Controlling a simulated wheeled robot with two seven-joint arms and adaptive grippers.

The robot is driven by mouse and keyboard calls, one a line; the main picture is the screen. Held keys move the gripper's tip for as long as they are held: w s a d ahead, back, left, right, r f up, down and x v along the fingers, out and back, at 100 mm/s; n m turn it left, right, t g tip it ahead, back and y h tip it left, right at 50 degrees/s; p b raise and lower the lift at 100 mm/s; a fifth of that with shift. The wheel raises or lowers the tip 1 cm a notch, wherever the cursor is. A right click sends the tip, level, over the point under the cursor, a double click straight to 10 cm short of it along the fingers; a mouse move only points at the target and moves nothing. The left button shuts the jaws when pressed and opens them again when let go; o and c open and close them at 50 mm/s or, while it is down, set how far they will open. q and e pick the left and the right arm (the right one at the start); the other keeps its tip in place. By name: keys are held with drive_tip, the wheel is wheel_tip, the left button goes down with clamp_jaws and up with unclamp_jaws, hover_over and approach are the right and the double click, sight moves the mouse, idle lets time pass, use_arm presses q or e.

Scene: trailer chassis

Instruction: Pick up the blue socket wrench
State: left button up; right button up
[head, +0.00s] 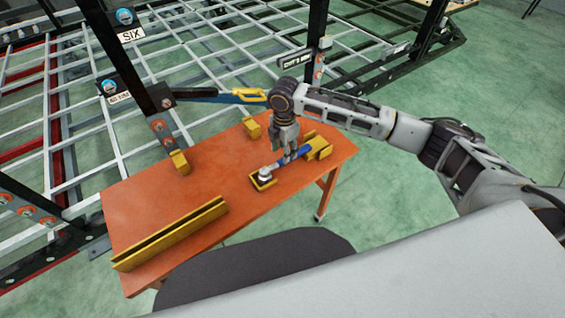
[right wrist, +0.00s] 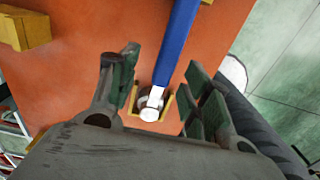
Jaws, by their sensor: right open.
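The blue socket wrench (head: 296,156) lies on the orange table (head: 210,175). Its metal head end sits at a small yellow holder (head: 262,184), and its other end is at a yellow block holder (head: 319,148). My right gripper (head: 287,147) is over the wrench, pointing down, with open fingers. In the right wrist view, the blue handle (right wrist: 178,45) runs upward between the open fingers of the right gripper (right wrist: 161,75), and the metal head (right wrist: 152,103) shows below it. I cannot tell whether the fingers touch it. My left gripper is out of view.
A long yellow slotted rack (head: 172,235) lies along the table's near left edge. Small yellow blocks stand at the far edge (head: 251,127) and far left (head: 180,162). The trailer frame's dark posts (head: 142,60) rise behind the table. The table's middle is clear.

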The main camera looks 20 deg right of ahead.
drive_tip(key=shift+f, duration=0.25)
drive_tip(key=shift+f, duration=0.1)
drive_tip(key=shift+s+d+f, duration=0.1)
drive_tip(key=shift+s+f, duration=0.1)
drive_tip(key=shift+f, duration=0.8)
drive_tip(key=shift+s+d+f, duration=0.1)
drive_tip(key=shift+s+f, duration=0.05)
drive_tip(key=shift+f, duration=1.35)
drive_tip(key=shift+c, duration=0.2)
drive_tip(key=c, duration=1)
clamp_jaws()
drive_tip(key=shift+r, duration=0.2)
